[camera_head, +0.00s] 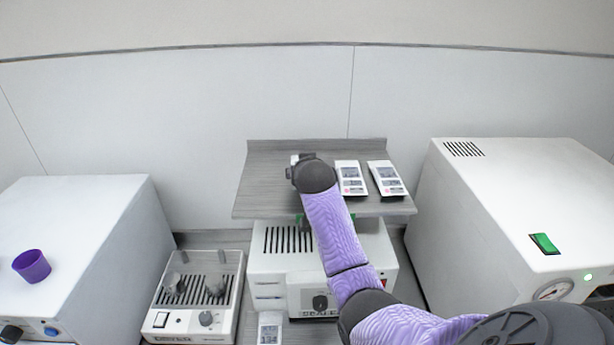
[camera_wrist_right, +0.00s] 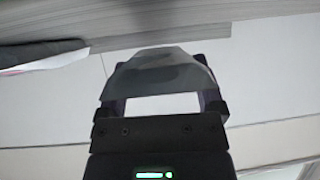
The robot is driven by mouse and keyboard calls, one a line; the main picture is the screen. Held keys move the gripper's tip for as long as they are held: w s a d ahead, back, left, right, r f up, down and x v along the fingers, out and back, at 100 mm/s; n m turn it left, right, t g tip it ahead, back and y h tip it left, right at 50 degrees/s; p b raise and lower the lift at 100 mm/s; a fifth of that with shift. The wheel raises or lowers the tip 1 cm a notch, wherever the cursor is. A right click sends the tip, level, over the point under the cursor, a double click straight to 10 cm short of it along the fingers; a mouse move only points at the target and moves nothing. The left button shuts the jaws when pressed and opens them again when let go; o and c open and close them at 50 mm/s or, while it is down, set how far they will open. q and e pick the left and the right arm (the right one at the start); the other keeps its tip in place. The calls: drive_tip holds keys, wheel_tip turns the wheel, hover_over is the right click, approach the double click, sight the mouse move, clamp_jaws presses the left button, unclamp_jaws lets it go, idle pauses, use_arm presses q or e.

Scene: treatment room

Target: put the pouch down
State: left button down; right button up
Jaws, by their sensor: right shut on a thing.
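My right arm reaches in from the lower right to the grey shelf (camera_head: 275,182). My right gripper (camera_head: 300,160) is at the left part of the shelf, mostly hidden behind my own wrist. In the right wrist view, the gripper (camera_wrist_right: 162,100) is shut on a grey, flat-looking pouch (camera_wrist_right: 160,68) that spans its fingertips. I cannot tell whether this pouch touches the shelf. Two white labelled pouches (camera_head: 351,178) (camera_head: 387,179) lie side by side on the shelf, right of the gripper. My left gripper is not in view.
Another white packet (camera_head: 270,328) is below, before the white unit (camera_head: 270,262) under the shelf. A large white machine (camera_head: 500,190) stands right. A white box (camera_head: 85,220) with a purple cup (camera_head: 32,266) stands left. A small slotted device (camera_head: 195,300) sits between.

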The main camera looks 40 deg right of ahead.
drive_tip(key=shift+f, duration=0.95)
drive_tip(key=shift+f, duration=0.1)
drive_tip(key=o, duration=1)
drive_tip(key=shift+c, duration=0.2)
drive_tip(key=shift+r, duration=0.2)
drive_tip(key=shift+s+a+r, duration=0.15)
drive_tip(key=shift+s+a, duration=0.1)
drive_tip(key=shift+s, duration=0.05)
drive_tip(key=p+v, duration=0.1)
drive_tip(key=v, duration=1)
